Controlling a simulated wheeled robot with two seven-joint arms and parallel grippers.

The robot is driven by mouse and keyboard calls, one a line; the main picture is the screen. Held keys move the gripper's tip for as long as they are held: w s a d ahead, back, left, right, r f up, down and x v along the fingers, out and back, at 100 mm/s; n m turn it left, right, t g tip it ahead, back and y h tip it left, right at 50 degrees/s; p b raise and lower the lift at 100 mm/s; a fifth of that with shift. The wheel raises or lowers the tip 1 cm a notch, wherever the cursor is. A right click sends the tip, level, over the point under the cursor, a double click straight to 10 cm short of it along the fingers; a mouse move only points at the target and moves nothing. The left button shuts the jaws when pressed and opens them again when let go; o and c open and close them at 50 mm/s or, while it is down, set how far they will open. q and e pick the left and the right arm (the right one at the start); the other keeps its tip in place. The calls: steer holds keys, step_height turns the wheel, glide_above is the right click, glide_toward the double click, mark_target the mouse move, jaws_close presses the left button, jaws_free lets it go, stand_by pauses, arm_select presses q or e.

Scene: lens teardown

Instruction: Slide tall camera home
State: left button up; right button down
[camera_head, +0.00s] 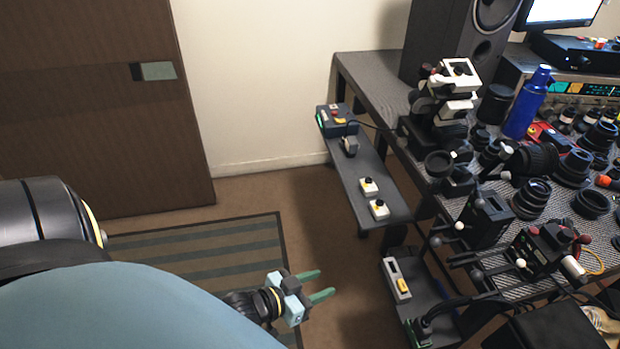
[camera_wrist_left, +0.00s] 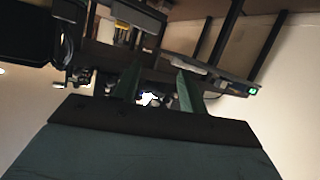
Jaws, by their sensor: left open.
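My left gripper (camera_head: 318,284) is open and empty in the head view, with green fingers pointing right, over the floor and short of the workbench. Its two fingers also show in the left wrist view (camera_wrist_left: 158,88), spread apart with nothing held between them. Which object is the tall camera I cannot tell for sure. A tall white and black device (camera_head: 450,90) stands upright at the bench's left part, well away from the gripper. Two black boxes with ball-ended levers, one (camera_head: 486,218) left of the other (camera_head: 541,248), stand near the bench's front. My right gripper is not in view.
A narrow side shelf (camera_head: 376,192) carries small button boxes. A lower unit (camera_head: 398,280) with a yellow switch stands right of my gripper. Many lens parts, a blue bottle (camera_head: 528,103) and a speaker (camera_head: 462,40) crowd the bench. The floor around the striped rug (camera_head: 200,255) is clear.

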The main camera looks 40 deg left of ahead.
arm_select(q)
steer(key=shift+s+a+f+g+y+p, duration=0.2)
steer(key=shift+s+a+f+p, duration=0.1)
steer(key=shift+f, duration=0.35)
steer(key=shift+s+a+f+g+y+p, duration=0.15)
steer(key=shift+s+a+f+g, duration=0.1)
steer(key=shift+f, duration=0.4)
